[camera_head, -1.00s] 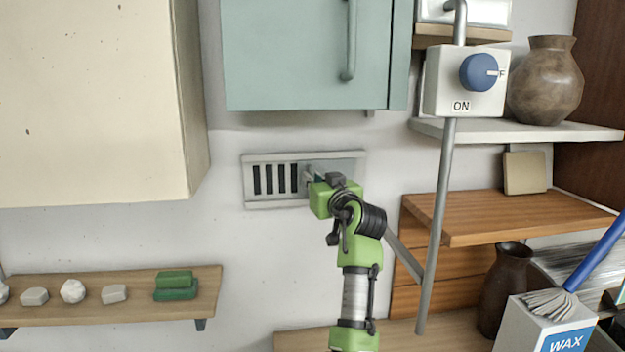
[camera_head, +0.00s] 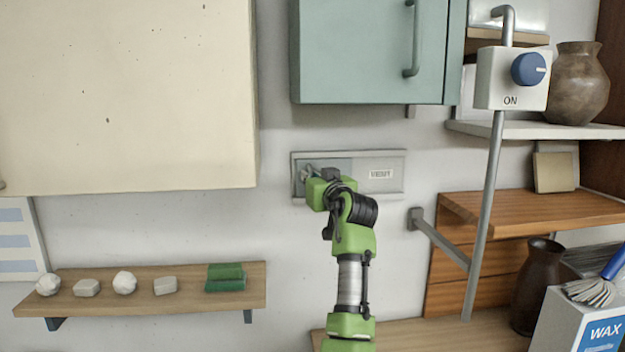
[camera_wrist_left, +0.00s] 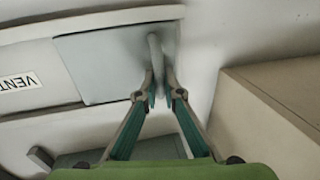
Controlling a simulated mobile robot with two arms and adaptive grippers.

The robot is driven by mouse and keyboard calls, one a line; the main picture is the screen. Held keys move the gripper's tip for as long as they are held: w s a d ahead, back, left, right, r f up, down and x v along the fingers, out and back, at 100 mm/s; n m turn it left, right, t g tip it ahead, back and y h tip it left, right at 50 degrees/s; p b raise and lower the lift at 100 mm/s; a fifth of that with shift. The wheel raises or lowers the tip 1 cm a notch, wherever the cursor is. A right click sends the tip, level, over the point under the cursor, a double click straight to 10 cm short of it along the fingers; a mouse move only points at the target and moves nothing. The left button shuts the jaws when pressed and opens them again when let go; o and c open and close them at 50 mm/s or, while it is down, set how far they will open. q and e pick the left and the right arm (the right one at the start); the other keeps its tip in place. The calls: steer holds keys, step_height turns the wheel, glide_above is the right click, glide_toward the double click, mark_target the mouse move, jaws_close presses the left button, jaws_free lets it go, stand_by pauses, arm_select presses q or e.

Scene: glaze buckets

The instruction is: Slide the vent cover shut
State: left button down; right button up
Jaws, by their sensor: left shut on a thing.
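The vent (camera_head: 385,194) is a pale grey framed panel on the wall below the teal cabinet. Its sliding cover (camera_head: 339,163) is a grey plate at the left end of the frame, partly hidden by my gripper. A VENT label (camera_head: 381,174) shows on the panel to its right, and no dark slots show. My left gripper (camera_head: 308,174) is at the cover's left part. In the left wrist view, its fingers (camera_wrist_left: 162,94) are shut on the cover's upright handle (camera_wrist_left: 155,58). The plate (camera_wrist_left: 105,65) lies flat in the frame there. My right gripper is out of view.
A cream cabinet (camera_head: 125,95) juts out at upper left and the teal cabinet (camera_head: 350,50) hangs above. A shelf (camera_head: 140,300) holds stones and green blocks. At right are a pole with an ON switch box (camera_head: 510,80) and a wall bracket (camera_head: 416,218).

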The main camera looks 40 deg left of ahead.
arm_select(q)
steer(key=shift+s+a, duration=0.15)
steer(key=c, duration=2.4)
jaws_free()
steer(key=shift+c, duration=0.2)
steer(key=shift+a, duration=0.1)
steer(key=shift+s+d, duration=0.1)
steer(key=shift+d, duration=0.1)
steer(key=v, duration=1.1)
steer(key=shift+d, duration=0.2)
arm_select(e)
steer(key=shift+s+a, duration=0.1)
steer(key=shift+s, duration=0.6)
arm_select(q)
steer(key=shift+s, duration=0.15)
steer(key=shift+f, duration=0.15)
